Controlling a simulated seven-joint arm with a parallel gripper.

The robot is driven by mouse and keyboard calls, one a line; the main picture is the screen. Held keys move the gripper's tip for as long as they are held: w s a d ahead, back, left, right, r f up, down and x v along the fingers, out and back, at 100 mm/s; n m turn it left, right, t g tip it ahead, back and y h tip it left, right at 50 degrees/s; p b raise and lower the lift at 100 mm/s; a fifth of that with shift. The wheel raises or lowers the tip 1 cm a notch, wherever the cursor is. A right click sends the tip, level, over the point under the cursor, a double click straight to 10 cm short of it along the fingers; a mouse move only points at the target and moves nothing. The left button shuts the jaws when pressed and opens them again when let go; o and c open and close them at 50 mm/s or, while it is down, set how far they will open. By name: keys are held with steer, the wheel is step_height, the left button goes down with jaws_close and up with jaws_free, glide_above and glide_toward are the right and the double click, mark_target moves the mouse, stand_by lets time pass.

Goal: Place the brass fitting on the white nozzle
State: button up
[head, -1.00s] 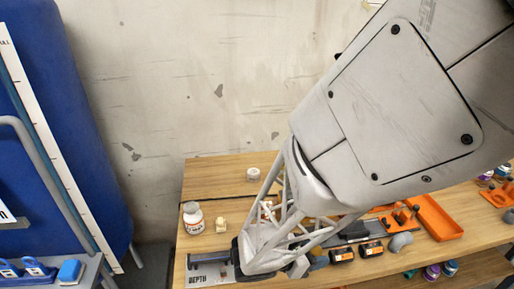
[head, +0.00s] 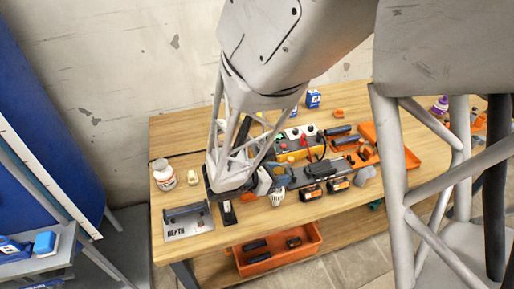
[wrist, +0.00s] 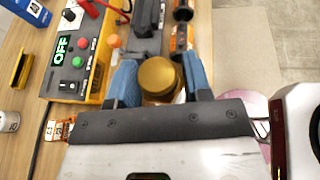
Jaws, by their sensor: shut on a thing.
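The brass fitting (wrist: 158,74), a round, gold-coloured piece seen from above, sits between the two blue fingers of my gripper (wrist: 161,82) in the wrist view. The fingers are shut on it from both sides. It is held over the workbench, near an orange-and-black battery block (wrist: 181,40). I cannot pick out the white nozzle with certainty in either view.
A yellow control box (head: 295,149) stands behind my gripper. Black-and-orange batteries (head: 312,193) lie to the right, with an orange tray (head: 397,150) beyond. A white jar (head: 164,176) and a DEPTH gauge plate (head: 188,226) are at left. An orange bin (head: 270,262) sits on the lower shelf.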

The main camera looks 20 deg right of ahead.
steer(key=shift+f, duration=1.65)
steer(key=shift+f, duration=0.15)
steer(key=o, duration=1)
steer(key=shift+r, duration=0.2)
steer(key=shift+v, duration=6.05)
steer(key=shift+d, duration=0.15)
